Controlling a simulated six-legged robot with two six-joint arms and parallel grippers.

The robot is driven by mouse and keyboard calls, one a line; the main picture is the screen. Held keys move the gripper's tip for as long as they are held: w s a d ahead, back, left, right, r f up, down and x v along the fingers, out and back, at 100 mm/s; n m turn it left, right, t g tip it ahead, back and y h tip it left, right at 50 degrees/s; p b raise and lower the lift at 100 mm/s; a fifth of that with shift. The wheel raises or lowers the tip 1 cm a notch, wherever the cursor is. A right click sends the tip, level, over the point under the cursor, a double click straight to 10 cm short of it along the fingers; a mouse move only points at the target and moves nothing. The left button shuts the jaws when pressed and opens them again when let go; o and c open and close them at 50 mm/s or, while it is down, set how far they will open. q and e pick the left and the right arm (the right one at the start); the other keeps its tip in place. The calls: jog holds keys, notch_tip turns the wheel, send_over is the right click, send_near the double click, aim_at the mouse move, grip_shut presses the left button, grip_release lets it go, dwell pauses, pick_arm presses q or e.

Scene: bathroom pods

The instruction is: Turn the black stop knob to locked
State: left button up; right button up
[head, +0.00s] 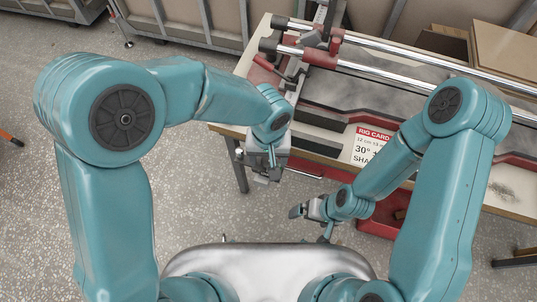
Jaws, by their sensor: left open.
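The rig on the bench has two chrome rails (400,72) with black end caps and red clamps. A small dark grey piece (311,39) sits by the rails' left end; I cannot tell if it is the black stop knob or how it is set. My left gripper (262,174) is open at the bench's near left edge, pointing down, with nothing seen in it. My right gripper (300,212) is in front of the bench, right of and nearer than the left one. Its jaws are too small to read. Neither gripper is at the dark grey piece.
The bench (232,131) carries a rig card (368,146) with red and black print on its near side. A red bin (385,222) is below, partly behind my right arm. Cardboard boxes (500,55) stand at the back right.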

pick_arm(q)
jog(key=shift+c, duration=0.4)
jog(key=c, duration=1)
jog(key=m+b, duration=0.1)
jog(key=m, duration=0.2)
jog(key=shift+m+b, duration=0.3)
jog(key=shift+m, duration=0.1)
jog(key=m, duration=0.4)
jog(key=shift+m+b, duration=0.3)
jog(key=shift+b, duration=0.05)
jog(key=m, duration=0.4)
jog(key=shift+r, duration=0.1)
jog(key=shift+w+m, duration=0.1)
jog(key=shift+m, duration=2.7)
